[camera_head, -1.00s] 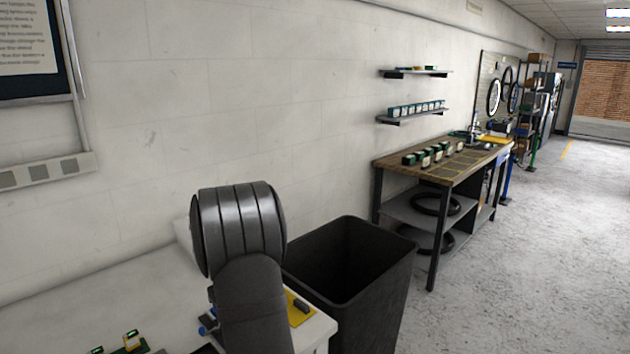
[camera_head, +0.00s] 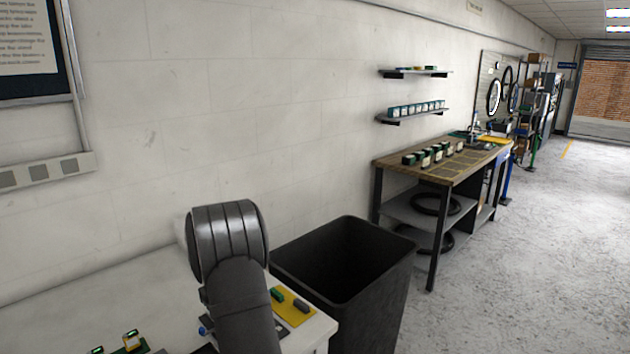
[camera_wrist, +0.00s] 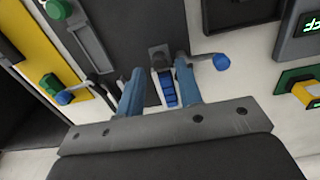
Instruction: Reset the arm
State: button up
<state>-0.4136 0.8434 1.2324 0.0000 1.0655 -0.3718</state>
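My gripper (camera_wrist: 160,68) shows in the wrist view as two blue fingers held apart on a grey bracket. A blue ribbed piece (camera_wrist: 167,88) shows between the fingers, nearer the right one; I see no grip on it. It appears to belong to a dark fixture (camera_wrist: 120,40) with blue-tipped levers on either side. In the head view my arm stands over the white bench (camera_head: 130,295), and its links hide the gripper.
A yellow mat (camera_head: 296,317) with a green block (camera_head: 277,294) and a dark block (camera_head: 301,306) lies at the bench's right end. A black bin (camera_head: 345,265) stands beside it. A wooden workbench (camera_head: 440,168) is farther right. Floor at right is clear.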

jog(key=shift+f, duration=0.85)
